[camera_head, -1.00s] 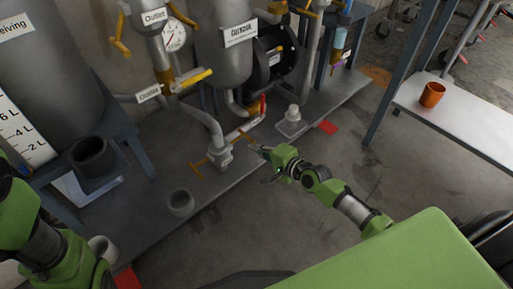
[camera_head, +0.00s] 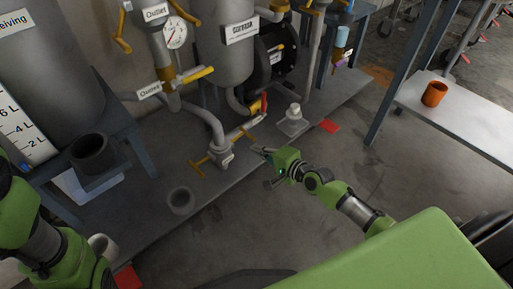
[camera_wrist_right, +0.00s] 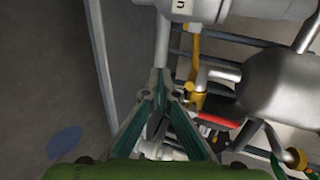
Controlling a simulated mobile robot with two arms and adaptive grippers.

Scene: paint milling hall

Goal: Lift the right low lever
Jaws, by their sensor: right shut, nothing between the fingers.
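The low pipe valve (camera_head: 222,157) stands near the platform's front edge, with yellow-orange levers on both sides. The right low lever (camera_head: 243,133) slants up and right from it; the left low lever (camera_head: 198,167) points toward the front left. My right gripper (camera_head: 262,151) is shut and empty, just in front of and right of the right lever, apparently apart from it. In the right wrist view its fingertips (camera_wrist_right: 161,88) meet, with a yellow-orange lever (camera_wrist_right: 194,65) just beyond to the right; which lever that is I cannot tell. My left gripper is not visible.
A red handle (camera_head: 264,103) sits on the pipe behind the right lever. A grey cup (camera_head: 181,201) stands on the platform (camera_head: 235,185). A white bottle-like piece (camera_head: 294,115) stands to the right. Open floor lies in front. An orange cup (camera_head: 434,94) is on the right table.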

